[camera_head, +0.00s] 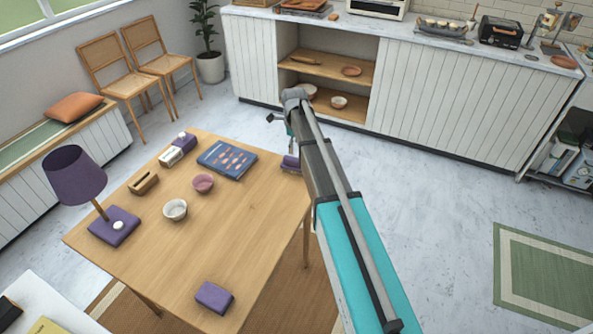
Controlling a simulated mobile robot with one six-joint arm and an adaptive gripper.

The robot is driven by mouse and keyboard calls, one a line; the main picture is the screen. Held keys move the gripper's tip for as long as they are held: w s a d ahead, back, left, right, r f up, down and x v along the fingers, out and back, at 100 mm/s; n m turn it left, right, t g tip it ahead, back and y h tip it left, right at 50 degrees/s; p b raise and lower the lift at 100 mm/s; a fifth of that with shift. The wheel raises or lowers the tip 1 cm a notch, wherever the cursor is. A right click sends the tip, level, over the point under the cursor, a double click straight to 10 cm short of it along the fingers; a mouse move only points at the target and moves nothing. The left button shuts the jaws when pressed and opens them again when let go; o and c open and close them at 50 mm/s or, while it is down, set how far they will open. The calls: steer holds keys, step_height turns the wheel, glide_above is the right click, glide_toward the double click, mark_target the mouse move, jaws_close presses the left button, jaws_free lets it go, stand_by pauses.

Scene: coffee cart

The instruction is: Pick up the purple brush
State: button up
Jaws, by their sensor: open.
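Several small purple things lie on the wooden table (235,225). One purple block (213,296) lies near the front edge. Another purple piece (290,163) is at the right edge, partly hidden by my arm. A third purple piece (183,141) with a pale knob on top is at the back. I cannot tell from their shapes which one is the brush. My gripper (289,120) is at the far end of my arm, beyond the table's right back corner and above the floor. It is mostly hidden and small here. It is open, with nothing seen in it.
The white counter (420,105) is behind. The table's front right is mostly clear.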

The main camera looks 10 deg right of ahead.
mark_target(295, 158)
steer(key=shift+f+b, duration=0.85)
steer(key=shift+f, duration=0.25)
steer(key=shift+s+f+b, duration=0.15)
steer(key=shift+f+b, duration=2.45)
jaws_close()
